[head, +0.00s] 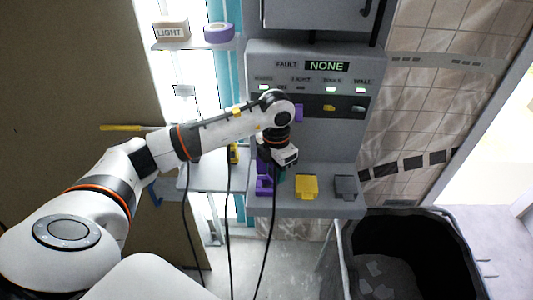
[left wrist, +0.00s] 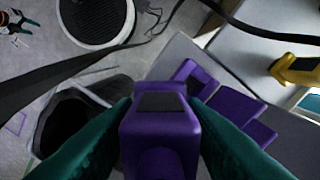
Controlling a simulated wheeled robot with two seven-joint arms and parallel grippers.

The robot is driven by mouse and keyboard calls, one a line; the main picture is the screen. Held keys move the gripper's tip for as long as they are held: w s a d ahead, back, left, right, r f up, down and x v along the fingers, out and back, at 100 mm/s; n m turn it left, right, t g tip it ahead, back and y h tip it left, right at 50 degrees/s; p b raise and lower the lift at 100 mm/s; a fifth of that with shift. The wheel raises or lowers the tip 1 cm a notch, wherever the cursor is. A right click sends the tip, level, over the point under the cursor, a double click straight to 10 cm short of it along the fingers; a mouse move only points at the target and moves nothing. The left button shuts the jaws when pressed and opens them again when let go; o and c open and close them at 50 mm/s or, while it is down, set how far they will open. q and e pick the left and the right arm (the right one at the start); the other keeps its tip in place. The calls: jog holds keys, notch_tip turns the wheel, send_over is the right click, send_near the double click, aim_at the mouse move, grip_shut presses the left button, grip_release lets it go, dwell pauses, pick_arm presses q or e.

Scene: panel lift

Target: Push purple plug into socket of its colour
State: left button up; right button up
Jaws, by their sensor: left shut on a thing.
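A purple plug (left wrist: 160,125) sits between the teal fingers of my left gripper (left wrist: 160,140) in the left wrist view, and the gripper is shut on it. In the head view this gripper (head: 281,172) points down in front of the panel, above the lower ledge, and the plug is mostly hidden there. A purple holder (head: 265,187) stands on the ledge just left of the gripper; purple blocks (left wrist: 212,88) also show beside the plug in the left wrist view. The purple socket (head: 299,113) is on the panel face, partly covered by my wrist. My right gripper is not in view.
A yellow socket (head: 329,108) and a grey one (head: 358,108) are right of the purple socket. A yellow holder (head: 306,187) and a grey holder (head: 345,187) stand on the ledge. A yellow plug (head: 233,153) is on the side shelf. Black cables hang down. A dark bin (head: 350,262) stands lower right.

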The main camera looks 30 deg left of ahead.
aim_at(267, 175)
pick_arm(q)
jog(key=a+n, duration=0.1)
jog(key=n, duration=0.2)
jog(key=w+a+n, duration=0.1)
jog(key=a+n, duration=0.1)
jog(key=n, duration=0.2)
jog(key=w+a+n+p, duration=0.1)
jog(key=n, duration=0.2)
jog(key=shift+w+a+f+n, duration=0.15)
jog(key=shift+a+f+n, duration=0.05)
jog(key=shift+f+n, duration=0.2)
jog(key=shift+f+b, duration=1.95)
jog(key=shift+f, duration=0.9)
jog(key=shift+f+b, duration=0.5)
jog(key=shift+f, duration=0.05)
jog(key=o, duration=1)
